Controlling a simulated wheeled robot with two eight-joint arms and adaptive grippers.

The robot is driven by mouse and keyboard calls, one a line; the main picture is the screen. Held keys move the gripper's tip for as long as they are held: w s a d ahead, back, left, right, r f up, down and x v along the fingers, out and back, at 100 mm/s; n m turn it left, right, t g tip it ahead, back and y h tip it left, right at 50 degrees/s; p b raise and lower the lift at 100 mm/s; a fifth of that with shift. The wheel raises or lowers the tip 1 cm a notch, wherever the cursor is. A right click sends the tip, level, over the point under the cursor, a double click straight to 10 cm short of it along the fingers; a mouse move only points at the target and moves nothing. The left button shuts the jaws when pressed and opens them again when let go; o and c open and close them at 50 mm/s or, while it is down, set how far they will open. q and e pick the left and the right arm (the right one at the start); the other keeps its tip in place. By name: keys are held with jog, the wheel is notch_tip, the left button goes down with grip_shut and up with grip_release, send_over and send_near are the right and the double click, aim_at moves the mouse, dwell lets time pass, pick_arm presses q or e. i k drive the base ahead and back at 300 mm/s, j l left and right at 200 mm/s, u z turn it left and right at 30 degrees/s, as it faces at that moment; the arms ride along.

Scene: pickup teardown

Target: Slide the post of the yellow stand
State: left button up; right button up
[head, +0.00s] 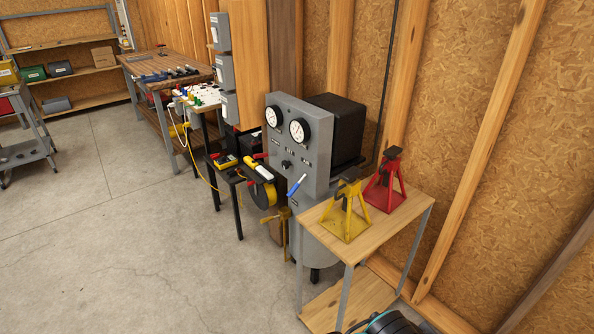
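The yellow stand (345,214) is upright on the wooden top of a small two-level table (377,226). Its splayed yellow legs end in a square base, and its dark post head (349,174) shows just above the legs. How far the post is out cannot be told at this size. A similar red stand (384,190) is just behind it to the right, also with a dark head. Neither gripper is in view. A dark, teal-edged rounded part at the bottom edge, near the table's lower shelf, seems to be part of my arm.
A grey gauge panel (297,145) with a blue-handled lever (297,185) stands close left of the table. A wood wall (490,150) is behind and right. Crowded benches (165,70) line the back. Concrete floor (130,250) is open at left.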

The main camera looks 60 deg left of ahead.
aim_at(350, 176)
jog(key=u, duration=1.75)
